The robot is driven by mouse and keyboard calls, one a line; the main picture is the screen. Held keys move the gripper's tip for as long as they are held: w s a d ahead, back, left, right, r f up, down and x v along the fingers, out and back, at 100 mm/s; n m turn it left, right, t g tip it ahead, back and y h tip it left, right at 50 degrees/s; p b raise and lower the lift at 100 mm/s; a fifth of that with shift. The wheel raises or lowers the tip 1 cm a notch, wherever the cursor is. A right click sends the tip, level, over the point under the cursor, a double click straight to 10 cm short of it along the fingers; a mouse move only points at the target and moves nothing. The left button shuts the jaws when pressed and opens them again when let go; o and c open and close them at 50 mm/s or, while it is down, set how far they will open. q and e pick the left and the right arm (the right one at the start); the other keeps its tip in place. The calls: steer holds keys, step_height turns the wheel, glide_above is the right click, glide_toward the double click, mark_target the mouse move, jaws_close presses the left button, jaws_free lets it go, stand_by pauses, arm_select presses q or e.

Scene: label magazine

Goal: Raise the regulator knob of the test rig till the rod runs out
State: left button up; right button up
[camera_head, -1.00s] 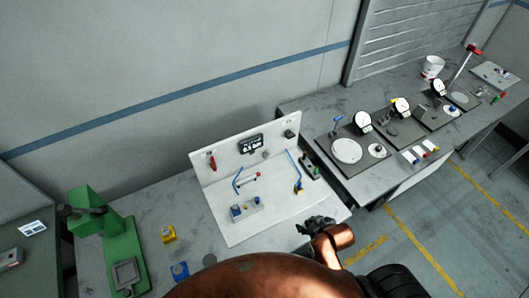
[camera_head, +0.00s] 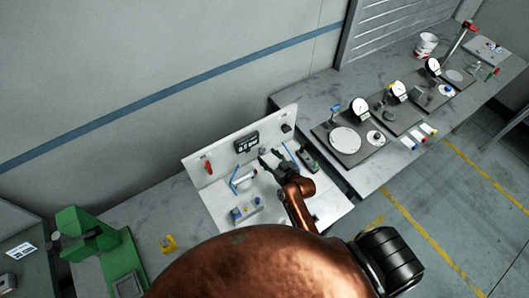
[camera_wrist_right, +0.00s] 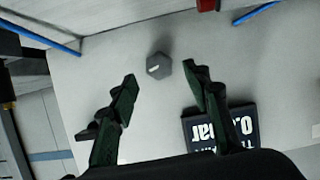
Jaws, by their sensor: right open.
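The test rig is a white panel with an upright back board (camera_head: 222,160) and a flat base. A grey six-sided knob with a white mark, which looks like the regulator knob (camera_wrist_right: 159,66), sits on the board in the right wrist view. My right gripper (camera_wrist_right: 165,88) is open, its two dark fingers on either side below the knob, apart from it. In the head view my right gripper (camera_head: 271,157) is close to the board below the black display (camera_head: 246,142). The display (camera_wrist_right: 220,128) shows "bar"; its digits are partly hidden. A small cylinder (camera_head: 245,177) lies on the base; its rod is unclear. My left gripper is out of view.
Blue tubes (camera_head: 234,177) run by the board, and a red part (camera_head: 208,167) is on its left. A green press (camera_head: 90,240) stands at left. Dial gauges (camera_head: 360,107) on dark plates stand on the right bench. My right arm covers the front.

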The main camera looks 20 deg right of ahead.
mark_target(264, 152)
steer(key=x, duration=0.3)
steer(key=shift+w+a+f, duration=0.1)
steer(key=shift+w+f, duration=0.15)
steer(key=shift+w, duration=0.05)
steer(key=c, duration=1.2)
steer(key=shift+o, duration=0.2)
steer(key=shift+y+p, duration=0.3)
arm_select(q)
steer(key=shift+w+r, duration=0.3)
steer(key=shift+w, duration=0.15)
arm_select(e)
steer(key=shift+m+y, duration=0.5)
steer(key=shift+m, duration=0.5)
